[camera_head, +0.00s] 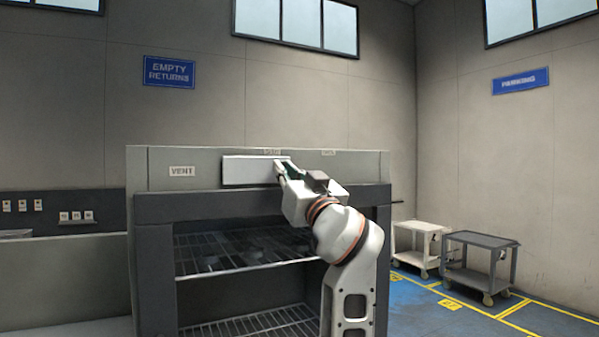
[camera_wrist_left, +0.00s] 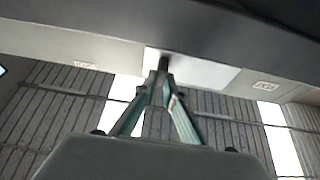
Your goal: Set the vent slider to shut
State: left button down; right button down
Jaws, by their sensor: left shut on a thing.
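The vent slider is a pale flat plate (camera_head: 240,171) on the upper front panel of a grey oven-like cabinet, right of a VENT label (camera_head: 181,171). My left gripper (camera_head: 281,168) is at the plate's right part, its fingers shut on the slider's small tab. In the left wrist view the fingers (camera_wrist_left: 163,80) come together at a dark tab in front of the pale plate (camera_wrist_left: 205,70). Small labels sit on the panel above the plate (camera_head: 272,152) and further right (camera_head: 328,153); I cannot read them surely. My right gripper is not in view.
The cabinet (camera_head: 155,250) is open below the panel, with wire racks (camera_head: 245,252) inside. My left arm crosses its right side. Two carts, one pale (camera_head: 415,238) and one grey (camera_head: 478,245), stand on the floor at the right. A counter (camera_head: 65,270) lies at the left.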

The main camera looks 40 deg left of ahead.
pick_arm(q)
jog(key=shift+s+a, duration=0.3)
jog(key=shift+s, duration=0.35)
jog(key=c, duration=2.1)
grip_release()
jog(key=shift+s+a, duration=0.1)
jog(key=shift+s, duration=0.1)
jog(key=shift+c, duration=0.2)
jog(key=shift+w, duration=0.1)
jog(key=v, duration=0.7)
jog(key=shift+d, duration=0.3)
jog(key=shift+f, duration=0.1)
